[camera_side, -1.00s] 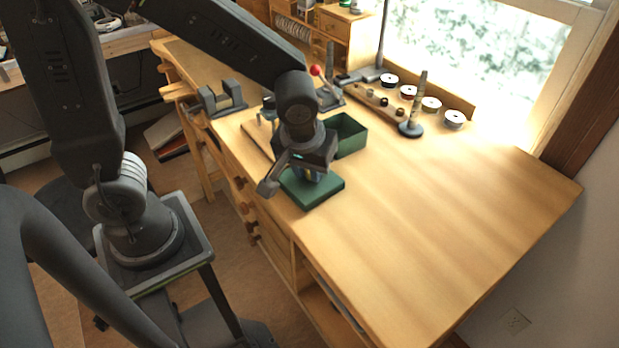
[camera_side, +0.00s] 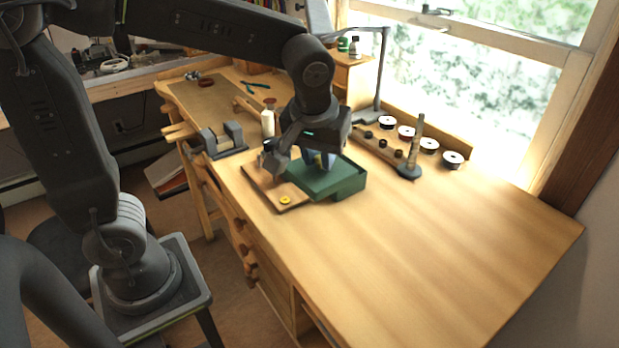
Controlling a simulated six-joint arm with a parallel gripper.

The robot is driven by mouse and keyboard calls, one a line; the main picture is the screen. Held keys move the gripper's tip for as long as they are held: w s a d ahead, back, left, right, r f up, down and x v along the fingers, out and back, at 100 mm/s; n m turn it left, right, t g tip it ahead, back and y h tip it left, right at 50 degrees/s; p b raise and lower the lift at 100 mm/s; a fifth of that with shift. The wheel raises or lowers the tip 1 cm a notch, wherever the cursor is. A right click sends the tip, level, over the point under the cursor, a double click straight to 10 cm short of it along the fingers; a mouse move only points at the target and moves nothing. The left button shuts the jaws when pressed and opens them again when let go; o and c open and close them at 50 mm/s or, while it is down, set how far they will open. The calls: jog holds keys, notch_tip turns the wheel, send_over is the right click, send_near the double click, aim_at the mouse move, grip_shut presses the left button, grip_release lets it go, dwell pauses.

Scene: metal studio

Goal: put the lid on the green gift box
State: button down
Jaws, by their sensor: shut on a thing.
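My gripper (camera_side: 318,160) points down and is shut on the top of the green lid (camera_side: 312,185). The lid is a flat dark green slab, roughly level. It lies over or against the green gift box (camera_side: 348,187), whose side wall shows at the right. The lid reaches out past the box toward the left, so the two look out of line. I cannot tell whether the lid touches the box rim. The box's opening is hidden by the lid and my gripper.
A wooden board with a yellow round piece (camera_side: 286,200) lies just left of the lid. A grey vise (camera_side: 222,138) stands farther left. A dark post on a round base (camera_side: 411,160) and several spools (camera_side: 429,145) stand behind right. The right part of the bench (camera_side: 450,240) is clear.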

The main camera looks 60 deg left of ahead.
jog(key=w+a+r, duration=0.1)
jog(key=w+a, duration=0.5)
jog(key=w, duration=0.4)
jog(key=shift+m, duration=0.3)
jog(key=shift+f, duration=3.1)
jog(key=shift+f, duration=1.15)
jog(key=c, duration=0.9)
grip_release()
jog(key=shift+r, duration=0.1)
